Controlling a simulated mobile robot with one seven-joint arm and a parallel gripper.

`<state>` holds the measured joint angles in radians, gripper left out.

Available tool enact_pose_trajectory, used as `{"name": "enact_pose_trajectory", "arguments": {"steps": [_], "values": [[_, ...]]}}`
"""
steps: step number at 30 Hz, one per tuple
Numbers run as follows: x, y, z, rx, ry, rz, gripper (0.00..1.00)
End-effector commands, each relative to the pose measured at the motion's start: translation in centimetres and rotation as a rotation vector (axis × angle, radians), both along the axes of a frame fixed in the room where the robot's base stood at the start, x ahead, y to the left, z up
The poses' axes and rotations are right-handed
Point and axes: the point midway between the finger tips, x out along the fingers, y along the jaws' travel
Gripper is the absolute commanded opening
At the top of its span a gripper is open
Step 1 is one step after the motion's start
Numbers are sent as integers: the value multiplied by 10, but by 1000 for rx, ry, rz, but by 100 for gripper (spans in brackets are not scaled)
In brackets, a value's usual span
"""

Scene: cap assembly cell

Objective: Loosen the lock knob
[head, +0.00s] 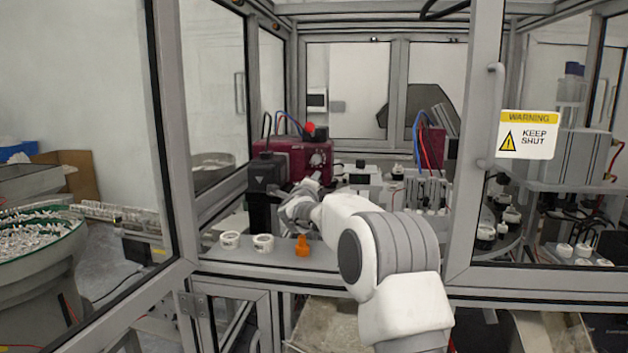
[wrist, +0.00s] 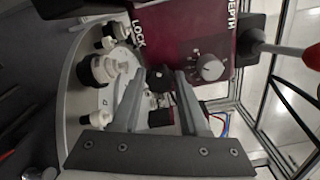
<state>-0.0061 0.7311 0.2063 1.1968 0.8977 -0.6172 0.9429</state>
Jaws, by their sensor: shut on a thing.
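The maroon machine housing (wrist: 185,20) carries the labels LOCK and DEPTH in the wrist view; the housing also shows in the head view (head: 290,158). The lock knob (wrist: 159,80) is a dark knob below the LOCK label. My gripper (wrist: 161,77) has one finger on each side of it and is shut on it. My gripper hides part of the knob. In the head view my arm reaches through the open front of the cell, and my gripper (head: 312,184) is at the housing, where the knob cannot be made out.
A dial with a pointer (wrist: 210,69) sits right of my gripper, near a red-tipped lever (wrist: 310,56). White caps on a plate (wrist: 104,70) lie left. Two white rings (head: 263,243) and an orange part (head: 302,246) stand on the front ledge. A door frame (head: 475,150) stands right.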

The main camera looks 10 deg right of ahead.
Motion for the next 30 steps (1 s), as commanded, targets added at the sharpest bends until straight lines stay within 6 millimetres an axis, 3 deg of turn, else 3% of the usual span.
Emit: {"name": "enact_pose_trajectory", "arguments": {"steps": [30], "values": [[0,0,-1,-839,272,0,0]]}}
